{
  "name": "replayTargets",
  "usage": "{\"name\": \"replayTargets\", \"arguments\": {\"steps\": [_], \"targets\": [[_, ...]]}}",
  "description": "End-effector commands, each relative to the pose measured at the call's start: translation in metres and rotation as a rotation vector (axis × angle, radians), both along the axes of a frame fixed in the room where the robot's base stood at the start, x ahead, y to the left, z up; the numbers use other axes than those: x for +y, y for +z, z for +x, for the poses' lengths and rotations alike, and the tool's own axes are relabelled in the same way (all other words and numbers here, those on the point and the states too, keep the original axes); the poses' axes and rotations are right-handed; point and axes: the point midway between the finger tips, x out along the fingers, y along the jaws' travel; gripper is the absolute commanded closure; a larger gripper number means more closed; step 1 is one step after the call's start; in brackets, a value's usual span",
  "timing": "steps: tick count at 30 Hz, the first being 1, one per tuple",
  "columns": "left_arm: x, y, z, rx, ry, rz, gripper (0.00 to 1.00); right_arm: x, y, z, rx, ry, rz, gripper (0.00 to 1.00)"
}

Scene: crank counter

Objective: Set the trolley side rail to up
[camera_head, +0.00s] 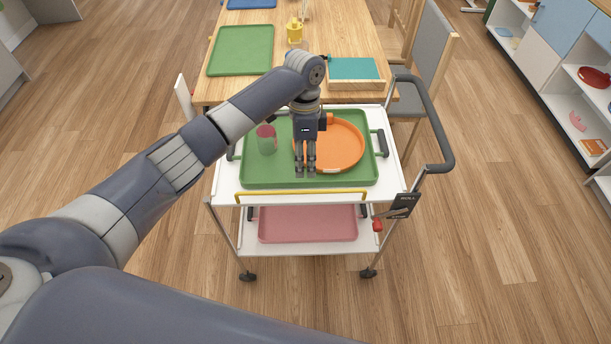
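The white trolley (226,189) stands in the middle of the view. Its yellow side rail (300,194) runs along the near edge of the top shelf, with short ends bent downward. It sits low, about level with that edge. My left gripper (306,174) points down over the green tray on the top shelf, behind the rail and apart from it. Its two fingers are close together with a narrow gap, and nothing shows between them. I cannot tell how far they are open from this angle. My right gripper is not in view.
The green tray (270,178) holds an orange round dish (345,150) and a green-and-red cup (266,140). A dark push handle (437,130), black label plate (403,204) and red knob (377,225) are at the trolley's right. A wooden table (300,62) stands behind. Floor in front is clear.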

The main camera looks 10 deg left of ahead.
Motion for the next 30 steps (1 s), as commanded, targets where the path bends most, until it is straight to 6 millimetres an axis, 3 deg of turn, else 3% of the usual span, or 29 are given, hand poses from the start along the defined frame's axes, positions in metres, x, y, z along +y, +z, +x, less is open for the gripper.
{"name": "replayTargets", "arguments": {"steps": [3, 10, 26, 30], "targets": [[0.001, 0.022, 0.005, -0.003, 0.000, -0.002, 0.71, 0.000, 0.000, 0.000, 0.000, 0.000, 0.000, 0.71], [0.002, 0.040, 0.008, 0.000, -0.001, -0.001, 0.71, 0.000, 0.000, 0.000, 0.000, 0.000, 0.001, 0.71], [0.001, 0.039, 0.007, 0.001, -0.001, -0.001, 0.71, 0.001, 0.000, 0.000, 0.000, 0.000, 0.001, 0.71], [-0.008, 0.021, -0.005, -0.003, 0.005, -0.013, 0.71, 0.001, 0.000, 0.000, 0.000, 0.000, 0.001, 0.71]]}}
